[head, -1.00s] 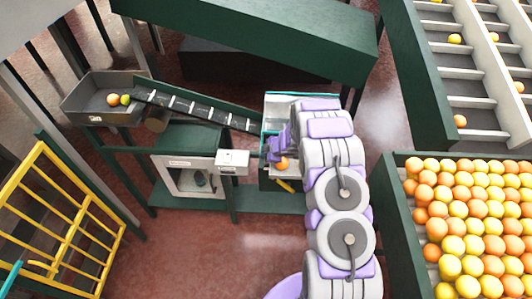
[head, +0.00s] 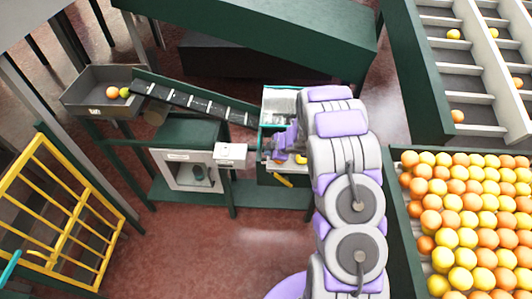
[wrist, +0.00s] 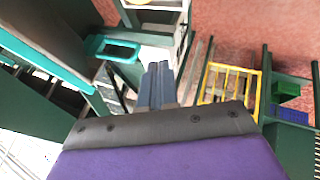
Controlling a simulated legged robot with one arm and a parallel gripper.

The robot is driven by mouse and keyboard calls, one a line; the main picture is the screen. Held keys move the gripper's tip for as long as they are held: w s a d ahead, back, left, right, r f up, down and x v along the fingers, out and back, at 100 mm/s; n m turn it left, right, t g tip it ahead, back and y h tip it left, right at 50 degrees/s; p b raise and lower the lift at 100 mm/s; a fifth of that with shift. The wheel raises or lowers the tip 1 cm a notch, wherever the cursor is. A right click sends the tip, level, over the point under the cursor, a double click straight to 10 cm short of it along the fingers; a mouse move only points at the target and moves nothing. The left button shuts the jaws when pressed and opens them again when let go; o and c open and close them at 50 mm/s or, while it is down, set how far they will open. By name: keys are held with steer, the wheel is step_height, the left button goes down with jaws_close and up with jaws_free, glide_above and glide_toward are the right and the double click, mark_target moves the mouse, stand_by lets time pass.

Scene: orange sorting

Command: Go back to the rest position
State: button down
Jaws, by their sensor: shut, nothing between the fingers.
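My gripper (head: 281,153) is purple and grey and hangs over the teal-edged station at the lower end of the conveyor in the head view. In the wrist view its two blue-grey fingers (wrist: 158,72) are pressed together with nothing between them. My arm rises from the bottom of the head view and bends over the station. Small orange and yellow fruit shows in the station beside and below the gripper, partly hidden by it.
A dark conveyor (head: 195,103) runs up left to a grey bin (head: 82,103) holding fruit. A large fruit crate (head: 403,215) stands close to the right of my arm. A yellow rack (head: 62,215) is at the left. Red floor lies open in front.

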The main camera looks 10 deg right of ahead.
steer(key=s+d+r+m+t+h+b, duration=0.1)
steer(key=s+d+r+m+h, duration=0.15)
steer(key=d+r, duration=0.55)
steer(key=s+d+r+m+g+h+b, duration=0.25)
steer(key=s+r+m+h, duration=0.4)
steer(key=s+r, duration=0.55)
steer(key=s+a+m+g+y+b, duration=0.1)
steer(key=s+a, duration=0.4)
steer(key=s, duration=0.6)
steer(key=s+a+r+m+g+y+b, duration=0.1)
steer(key=s+a, duration=0.4)
steer(key=s, duration=0.6)
steer(key=s+a+m+g+y+b, duration=0.2)
steer(key=s+a, duration=0.4)
steer(key=s, duration=0.5)
steer(key=shift+s+r+m+g+y+b, duration=0.15)
steer(key=shift+s+m+g+y+b, duration=0.35)
steer(key=shift+m+g, duration=0.75)
steer(key=shift+w, duration=0.15)
